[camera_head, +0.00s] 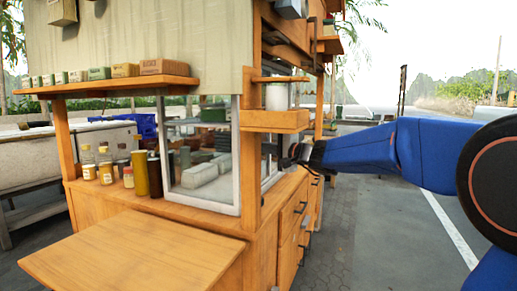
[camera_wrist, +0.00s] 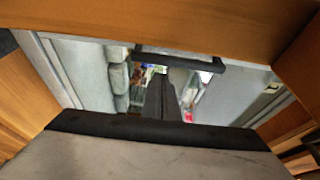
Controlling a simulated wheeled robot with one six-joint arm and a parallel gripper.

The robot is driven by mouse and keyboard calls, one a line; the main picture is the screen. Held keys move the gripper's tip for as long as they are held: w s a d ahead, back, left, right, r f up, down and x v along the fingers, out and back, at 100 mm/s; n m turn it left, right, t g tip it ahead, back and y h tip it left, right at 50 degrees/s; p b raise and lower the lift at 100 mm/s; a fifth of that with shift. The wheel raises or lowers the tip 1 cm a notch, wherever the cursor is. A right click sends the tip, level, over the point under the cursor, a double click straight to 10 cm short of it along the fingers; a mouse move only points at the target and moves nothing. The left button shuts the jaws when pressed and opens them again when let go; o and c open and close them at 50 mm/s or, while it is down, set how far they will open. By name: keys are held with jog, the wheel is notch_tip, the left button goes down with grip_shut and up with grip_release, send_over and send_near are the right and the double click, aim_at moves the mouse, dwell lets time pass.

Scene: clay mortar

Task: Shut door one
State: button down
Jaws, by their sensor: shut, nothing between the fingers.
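A wooden food cart (camera_head: 245,245) fills the middle of the head view. My gripper (camera_head: 288,160) is at the cart's right-hand side, at counter height, beside a white-framed glass panel (camera_head: 268,180). In the wrist view my gripper (camera_wrist: 160,98) is shut and empty, its dark fingers together. A dark bar handle (camera_wrist: 180,58) crosses just past the fingertips; I cannot tell whether they touch. Pale grey panels stand left (camera_wrist: 82,75) and right (camera_wrist: 235,97), with the cart's inside showing between them. I cannot tell which panel is door one.
Drawers with dark handles (camera_head: 299,208) line the cart's side below my gripper. A small wooden shelf (camera_head: 273,121) holding a white container (camera_head: 277,97) juts out above. A fold-out wooden board (camera_head: 135,250) sticks out at front. Paved ground to the right is clear.

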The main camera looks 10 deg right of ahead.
jog(key=s+d, duration=0.5)
jog(key=d, duration=0.3)
jog(key=s+a+f+n+g+h, duration=0.25)
jog(key=s+f, duration=0.55)
jog(key=s, duration=0.4)
jog(key=s+a+f+n+g+h, duration=0.1)
jog(key=s+f+n+g, duration=0.3)
jog(key=s+f, duration=0.5)
jog(key=s+d+f+n+h, duration=0.1)
jog(key=s+d+f+h, duration=0.1)
jog(key=s+d+f, duration=0.2)
jog(key=s+d+f+n+g+h, duration=0.1)
jog(key=s+d+f+h, duration=0.2)
jog(key=s, duration=0.8)
jog(key=s+d+f+n+g+h, duration=0.1)
jog(key=s+d+f+h, duration=0.2)
jog(key=s+d+f, duration=0.4)
jog(key=shift+s+f, duration=0.15)
jog(key=shift+f, duration=0.05)
